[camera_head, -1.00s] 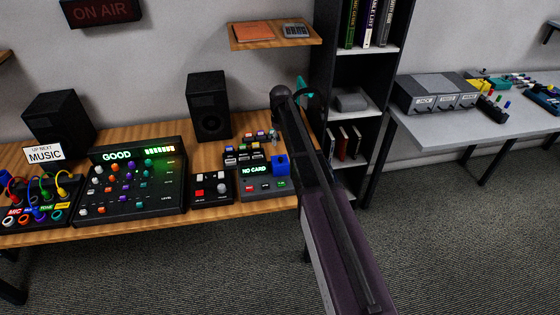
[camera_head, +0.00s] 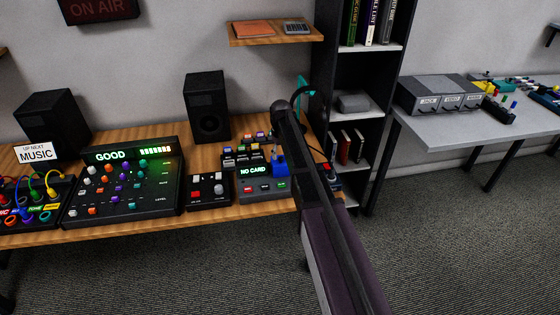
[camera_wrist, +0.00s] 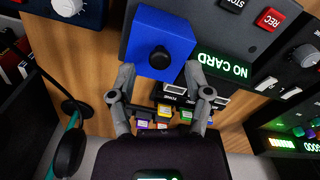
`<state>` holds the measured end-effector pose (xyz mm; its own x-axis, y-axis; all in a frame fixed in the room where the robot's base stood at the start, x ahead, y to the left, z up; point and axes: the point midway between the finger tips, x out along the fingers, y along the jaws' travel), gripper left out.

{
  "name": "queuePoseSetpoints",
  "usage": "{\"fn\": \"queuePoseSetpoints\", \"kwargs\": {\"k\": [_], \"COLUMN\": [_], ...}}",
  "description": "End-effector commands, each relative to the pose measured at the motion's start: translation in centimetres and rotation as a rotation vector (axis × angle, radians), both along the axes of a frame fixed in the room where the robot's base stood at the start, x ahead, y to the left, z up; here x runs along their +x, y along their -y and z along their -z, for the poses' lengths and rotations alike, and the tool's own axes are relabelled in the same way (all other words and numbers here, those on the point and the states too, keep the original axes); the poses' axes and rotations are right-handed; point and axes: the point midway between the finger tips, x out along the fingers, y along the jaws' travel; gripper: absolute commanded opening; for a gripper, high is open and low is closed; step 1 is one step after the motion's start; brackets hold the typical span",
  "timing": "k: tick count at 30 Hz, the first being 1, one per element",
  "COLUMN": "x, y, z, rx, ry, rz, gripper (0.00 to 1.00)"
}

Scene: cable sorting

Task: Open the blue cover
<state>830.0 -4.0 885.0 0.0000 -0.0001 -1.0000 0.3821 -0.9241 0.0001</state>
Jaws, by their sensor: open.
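The blue cover (camera_head: 280,168) sits on the right end of the dark NO CARD recorder (camera_head: 258,187) on the wooden desk. In the wrist view, the blue cover (camera_wrist: 178,27) is a box with a round black knob (camera_wrist: 160,57) on its face, and it looks closed. My gripper (camera_wrist: 160,80) is open, its two fingers spread on either side of the knob's line and just short of it in the picture. Nothing is between the fingers. In the head view my gripper (camera_head: 277,152) is right above and behind the blue cover, partly hidden by my arm.
Small coloured cards in a rack (camera_head: 243,153) stand behind the recorder. A fader box (camera_head: 208,190) and mixer (camera_head: 122,183) stand to the left. A black speaker (camera_head: 207,106) is behind. Headphones (camera_wrist: 70,150) and a shelf (camera_head: 362,50) are to the right in the head view.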

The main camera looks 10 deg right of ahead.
Motion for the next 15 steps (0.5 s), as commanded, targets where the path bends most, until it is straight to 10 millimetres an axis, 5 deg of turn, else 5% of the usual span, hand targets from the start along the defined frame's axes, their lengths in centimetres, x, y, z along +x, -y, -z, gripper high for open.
{"fn": "queuePoseSetpoints", "kwargs": {"k": [15], "x": [0.0], "y": [0.04], "z": [1.48], "rx": [0.0], "ry": [0.0], "rz": [0.001], "gripper": [0.64]}}
